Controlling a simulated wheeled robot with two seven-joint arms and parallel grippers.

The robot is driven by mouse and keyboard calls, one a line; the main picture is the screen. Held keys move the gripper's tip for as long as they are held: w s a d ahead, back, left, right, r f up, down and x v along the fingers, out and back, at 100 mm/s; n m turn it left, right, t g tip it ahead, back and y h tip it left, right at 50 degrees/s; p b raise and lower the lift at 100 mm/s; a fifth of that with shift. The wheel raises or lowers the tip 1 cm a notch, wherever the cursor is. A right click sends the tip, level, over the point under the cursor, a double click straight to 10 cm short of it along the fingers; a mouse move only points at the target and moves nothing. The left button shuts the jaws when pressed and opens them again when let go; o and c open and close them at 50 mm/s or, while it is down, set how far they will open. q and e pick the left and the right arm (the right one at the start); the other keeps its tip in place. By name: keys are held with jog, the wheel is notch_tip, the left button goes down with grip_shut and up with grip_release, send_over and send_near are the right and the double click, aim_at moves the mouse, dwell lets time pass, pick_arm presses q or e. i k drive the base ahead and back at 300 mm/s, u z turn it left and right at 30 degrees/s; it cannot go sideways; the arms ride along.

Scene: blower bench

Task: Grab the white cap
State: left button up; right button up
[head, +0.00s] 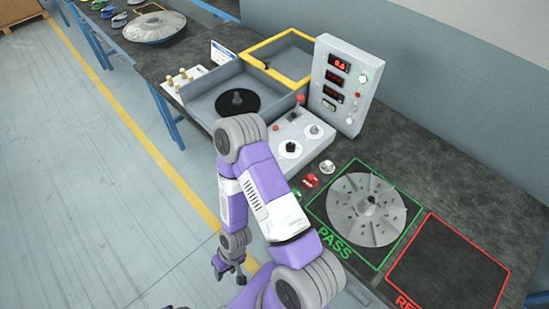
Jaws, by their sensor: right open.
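A small white cap (327,167) lies on the dark bench top, just above the green PASS square and below the grey control box. A red cap (311,181) sits beside it. My right gripper (229,272) is open and empty. It hangs low over the floor in front of the bench, well to the lower left of the white cap. My left gripper is not clearly seen.
A finned grey disc (366,208) lies in the PASS square. The red-outlined square (447,268) at right is empty. A control box (303,137) with knobs, a display panel (340,84) and a grey tray (203,92) with a black disc stand behind.

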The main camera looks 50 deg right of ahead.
aim_at(327, 167)
jog(key=u, duration=0.3)
jog(key=i, duration=1.45)
jog(key=z, duration=2.85)
